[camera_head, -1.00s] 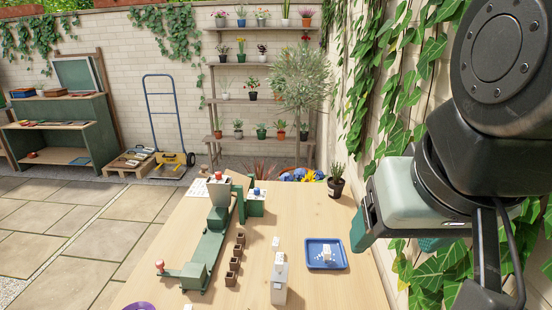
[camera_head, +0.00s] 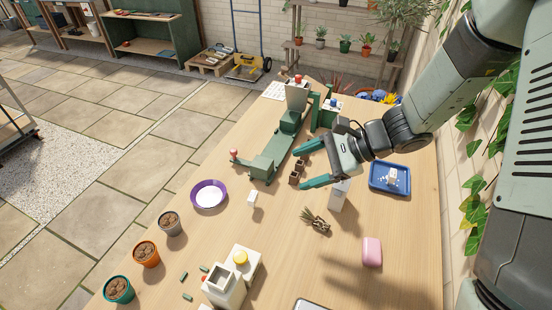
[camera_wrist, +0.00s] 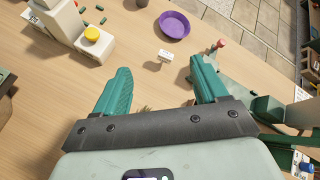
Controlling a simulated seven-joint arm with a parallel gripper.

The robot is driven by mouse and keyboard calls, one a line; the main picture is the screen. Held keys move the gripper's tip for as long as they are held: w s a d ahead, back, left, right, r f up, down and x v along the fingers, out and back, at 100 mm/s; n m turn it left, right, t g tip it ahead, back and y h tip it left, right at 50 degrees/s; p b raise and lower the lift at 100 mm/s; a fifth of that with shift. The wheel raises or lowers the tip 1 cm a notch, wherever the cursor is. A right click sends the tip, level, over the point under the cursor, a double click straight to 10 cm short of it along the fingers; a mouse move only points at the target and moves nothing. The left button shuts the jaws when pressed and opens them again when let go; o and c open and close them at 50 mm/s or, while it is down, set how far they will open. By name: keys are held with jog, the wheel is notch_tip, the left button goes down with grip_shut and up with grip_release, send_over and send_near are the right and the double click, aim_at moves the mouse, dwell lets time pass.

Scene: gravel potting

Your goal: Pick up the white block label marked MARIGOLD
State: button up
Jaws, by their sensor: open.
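A small white block label (camera_head: 252,198) stands on the wooden table, just right of the purple dish. It also shows in the wrist view (camera_wrist: 165,56), with dark marks on its face too small to read. My gripper (camera_head: 300,167) is open and empty above the table, its teal fingers spread and pointing left. The label is apart from the fingers, to the lower left of them in the head view. In the wrist view, the label shows in the gap between the fingertips (camera_wrist: 160,66), slightly beyond them.
A purple dish (camera_head: 209,194) lies left of the label.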

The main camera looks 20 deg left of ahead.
aim_at(256, 198)
jog(key=a+f+m+y, duration=0.1)
jog(key=f+m, duration=0.1)
jog(key=f, duration=0.2)
jog(key=a+f+m+t+y, duration=0.1)
jog(key=a+f+m, duration=0.1)
jog(key=f, duration=0.3)
jog(key=a+f+m+y, duration=0.1)
jog(key=a+f+m, duration=0.1)
jog(key=f, duration=0.3)
jog(key=shift+w+m+t, duration=0.15)
jog(key=shift+m+t, duration=0.15)
jog(key=shift+m, duration=0.4)
jog(key=x, duration=0.4)
jog(key=shift+a+f, duration=0.2)
jog(key=shift+x, duration=3.1)
jog(key=shift+w, duration=0.1)
jog(key=c, duration=1)
